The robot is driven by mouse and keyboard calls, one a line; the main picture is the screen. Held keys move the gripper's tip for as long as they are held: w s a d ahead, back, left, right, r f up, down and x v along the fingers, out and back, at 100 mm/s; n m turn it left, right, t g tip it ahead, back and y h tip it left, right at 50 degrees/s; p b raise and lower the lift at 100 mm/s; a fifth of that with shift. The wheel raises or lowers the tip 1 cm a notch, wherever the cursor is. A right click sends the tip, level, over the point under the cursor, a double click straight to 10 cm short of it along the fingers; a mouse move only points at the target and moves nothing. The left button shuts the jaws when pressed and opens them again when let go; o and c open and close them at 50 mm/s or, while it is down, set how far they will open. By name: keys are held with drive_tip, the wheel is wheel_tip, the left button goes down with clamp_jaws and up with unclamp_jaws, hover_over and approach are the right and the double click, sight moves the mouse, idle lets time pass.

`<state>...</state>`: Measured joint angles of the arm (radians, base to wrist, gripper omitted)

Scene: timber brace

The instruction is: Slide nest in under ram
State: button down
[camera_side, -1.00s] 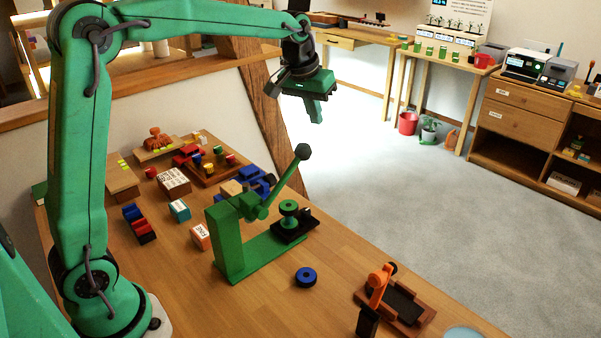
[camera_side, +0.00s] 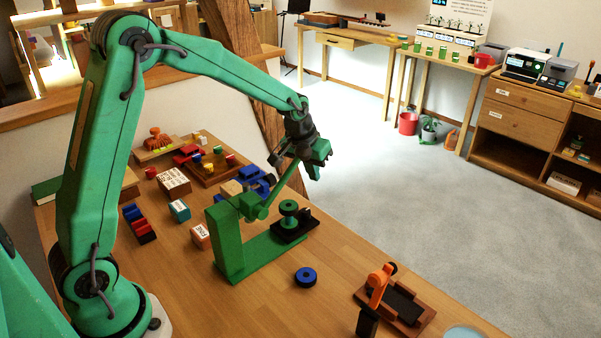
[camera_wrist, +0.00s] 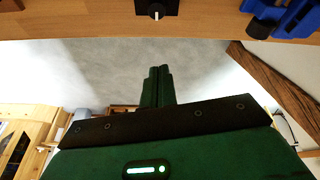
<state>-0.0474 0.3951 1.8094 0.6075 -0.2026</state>
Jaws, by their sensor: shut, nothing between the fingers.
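The green press (camera_side: 228,238) stands on the table, its lever (camera_side: 284,182) slanting up to the right. The ram is not clearly separate from the press arm. A black nest slide (camera_side: 309,222) lies at the right end of the press base, with a green spool-shaped piece (camera_side: 289,215) standing on it. My gripper (camera_side: 315,174) is shut and empty, up beside the lever's top end and above the nest; it hides the lever knob. The wrist view shows its green fingers together (camera_wrist: 157,86). A black piece with a knob (camera_wrist: 156,10), perhaps the nest, shows at that view's top edge.
Blue parts (camera_side: 257,179) and small boxes lie behind and left. The table right of the nest is clear.

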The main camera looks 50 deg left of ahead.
sight(302, 213)
drive_tip(key=shift+f, duration=0.15)
drive_tip(key=x, duration=0.9)
drive_tip(key=shift+w+a+f, duration=0.15)
drive_tip(key=shift+a+f, duration=0.15)
drive_tip(key=shift+a, duration=0.05)
drive_tip(key=shift+s+d, duration=0.25)
drive_tip(key=shift+s, duration=0.75)
drive_tip(key=shift+s+d, duration=0.3)
drive_tip(key=shift+s, duration=0.65)
drive_tip(key=shift+s, duration=1.95)
drive_tip(key=shift+w, duration=0.1)
